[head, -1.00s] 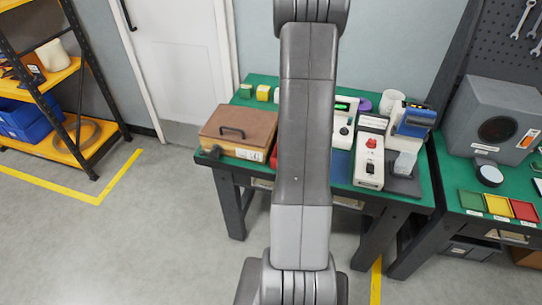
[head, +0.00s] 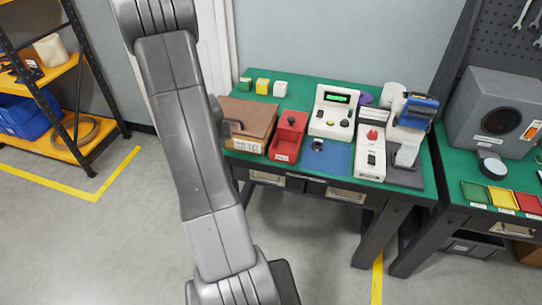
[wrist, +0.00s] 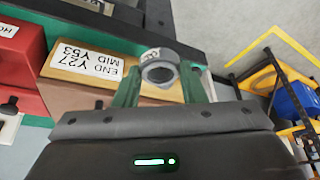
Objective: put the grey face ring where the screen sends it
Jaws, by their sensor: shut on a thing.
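The grey face ring (wrist: 152,57) is between the green fingers of my gripper (wrist: 160,72) in the wrist view. My gripper is shut on it, and the ring's round opening faces the camera. In the head view my arm crosses the left of the picture; the ring and gripper fingers are hidden there. The screen (head: 337,97) is a small lit green display on a white tester on the green bench; its text is too small to read. Small green (head: 475,193), yellow (head: 503,201) and red (head: 525,207) trays lie on the right bench.
A brown case (head: 247,117) with a handle stands on the bench, partly behind my arm; its label shows in the wrist view (wrist: 87,62). A white box with a red button (head: 370,155) stands right. Shelving is far left.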

